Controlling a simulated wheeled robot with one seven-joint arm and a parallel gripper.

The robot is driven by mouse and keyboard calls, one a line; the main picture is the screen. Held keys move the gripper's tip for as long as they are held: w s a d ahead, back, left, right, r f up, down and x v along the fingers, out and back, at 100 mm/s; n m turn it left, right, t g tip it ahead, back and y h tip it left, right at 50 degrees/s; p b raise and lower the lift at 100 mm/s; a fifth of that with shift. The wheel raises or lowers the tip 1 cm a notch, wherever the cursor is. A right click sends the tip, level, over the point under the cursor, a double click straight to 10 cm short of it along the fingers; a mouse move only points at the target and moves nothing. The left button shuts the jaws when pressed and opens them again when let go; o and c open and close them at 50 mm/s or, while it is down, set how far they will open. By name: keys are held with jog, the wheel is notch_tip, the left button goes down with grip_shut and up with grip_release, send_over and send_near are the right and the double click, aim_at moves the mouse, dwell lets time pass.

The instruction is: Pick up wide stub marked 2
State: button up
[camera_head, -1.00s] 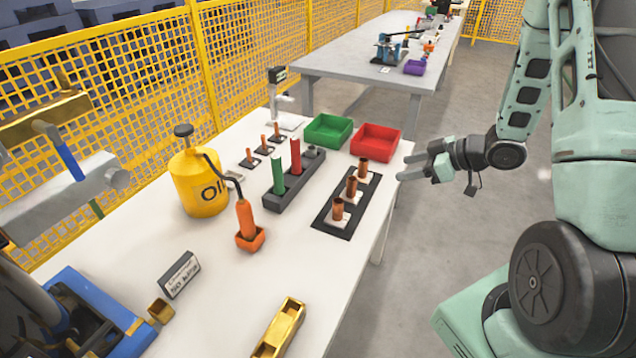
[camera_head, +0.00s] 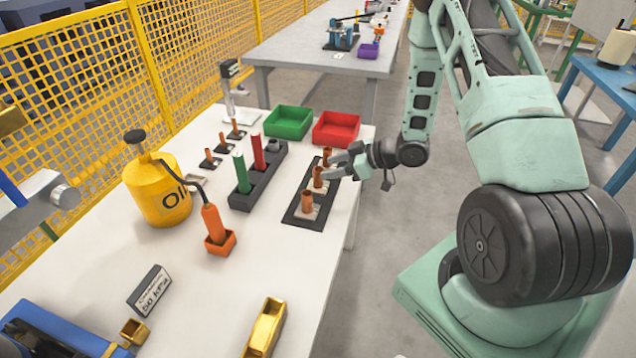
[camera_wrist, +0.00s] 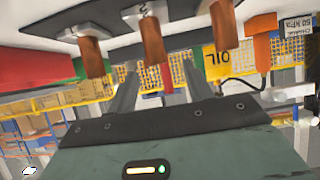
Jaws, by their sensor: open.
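Three copper-brown wide stubs stand upright in a row on a dark mat (camera_head: 292,217), each on a small white label plate. The middle one (camera_head: 318,178) appears in the wrist view (camera_wrist: 152,42) with a plate that seems to read 2. The near stub (camera_head: 306,201) and far stub (camera_head: 328,154) stand on either side of it. My gripper (camera_head: 331,166) is open and empty, its fingers pointing left at the middle stub from the table's right edge. In the wrist view, which is upside down, the middle stub lies between the lines of my two fingers (camera_wrist: 160,70). Contact cannot be told.
A black rack (camera_head: 262,180) with a green and a red rod stands left of the mat. A red bin (camera_head: 336,128) and green bin (camera_head: 288,122) stand behind. A yellow oil can (camera_head: 158,190) and several thin stubs are farther left.

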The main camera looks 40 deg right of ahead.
aim_at(318, 170)
jog(key=shift+p+x, duration=0.35)
jog(key=shift+x, duration=2.3)
jog(key=shift+w+d, duration=0.1)
jog(key=shift+d, duration=0.1)
grip_shut()
